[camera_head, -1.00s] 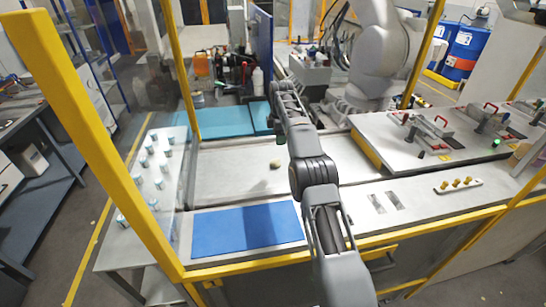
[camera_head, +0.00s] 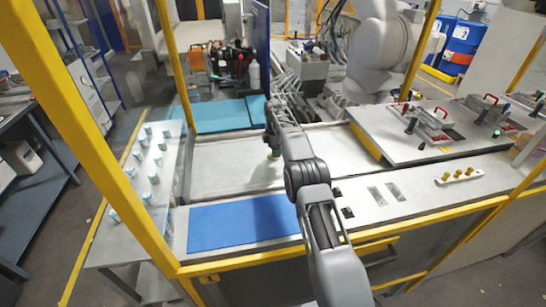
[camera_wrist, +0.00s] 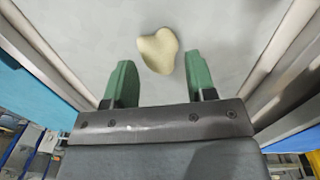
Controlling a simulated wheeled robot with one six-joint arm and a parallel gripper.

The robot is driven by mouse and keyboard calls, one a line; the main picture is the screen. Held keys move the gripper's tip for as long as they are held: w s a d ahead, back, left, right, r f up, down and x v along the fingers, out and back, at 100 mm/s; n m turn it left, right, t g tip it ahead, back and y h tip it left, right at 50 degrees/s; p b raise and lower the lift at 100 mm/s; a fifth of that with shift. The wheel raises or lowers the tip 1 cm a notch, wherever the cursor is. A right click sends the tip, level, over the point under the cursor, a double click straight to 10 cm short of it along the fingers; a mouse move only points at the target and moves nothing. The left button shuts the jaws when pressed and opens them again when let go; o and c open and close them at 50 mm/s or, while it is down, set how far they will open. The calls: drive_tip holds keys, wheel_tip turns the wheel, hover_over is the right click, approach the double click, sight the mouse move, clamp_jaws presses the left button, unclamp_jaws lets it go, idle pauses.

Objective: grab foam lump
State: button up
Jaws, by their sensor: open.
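The foam lump (camera_wrist: 157,48) is a pale cream, irregular piece lying on the light grey tray floor. In the wrist view it sits ahead of my gripper (camera_wrist: 159,68), with its near end between the two green fingertips in the picture. My gripper is open, with a clear gap on both sides of the lump, and I see no contact. How high the fingers are above the floor is hard to judge. In the head view my gripper (camera_head: 273,146) is over the grey tray (camera_head: 228,162), and my arm hides most or all of the lump.
Raised metal edges (camera_wrist: 285,60) border the tray on both sides. A blue mat (camera_head: 240,222) lies at the front and teal mats (camera_head: 220,116) at the back. A fixture plate with red-handled clamps (camera_head: 432,122) is at right. Several small cylinders (camera_head: 154,178) stand at left.

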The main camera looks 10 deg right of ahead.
drive_tip(key=shift+w+f, duration=0.15)
drive_tip(key=shift+f, duration=1.65)
drive_tip(key=c, duration=0.6)
drive_tip(key=shift+o, duration=0.2)
drive_tip(key=shift+r, duration=0.1)
